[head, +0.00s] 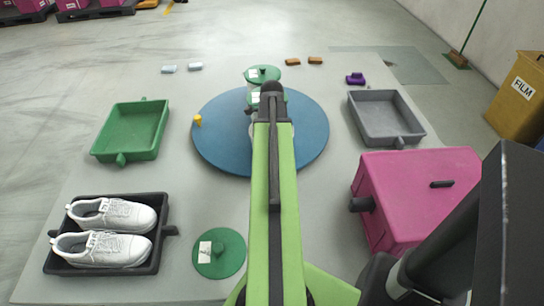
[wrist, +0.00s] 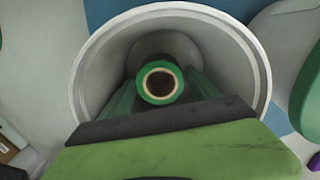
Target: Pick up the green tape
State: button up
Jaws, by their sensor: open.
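The green tape (wrist: 160,82) is a roll with a pale core ring and a dark hole. In the wrist view it sits inside a round white container (wrist: 88,77), seen from above. My gripper (wrist: 162,95) is open, its two dark green fingers reaching into the container on the left and right of the tape. I cannot tell whether they touch it. In the head view my arm hides the tape and most of the container, which stands on the blue round mat (head: 218,130).
Green round lids (head: 262,73) lie by the mat's far edge, with a yellow peg (head: 198,120) at its left. A green tray (head: 130,130), a grey tray (head: 385,118), a black tray (head: 150,262) with white shoes (head: 108,246), and a pink box (head: 415,195) stand around.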

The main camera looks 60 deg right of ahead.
jog(key=shift+f, duration=0.9)
jog(key=shift+r, duration=0.15)
jog(key=shift+c, duration=0.4)
jog(key=c, duration=1.1)
notch_tip(320, 180, up, 10)
jog(key=p, duration=1)
jog(key=shift+r, duration=0.15)
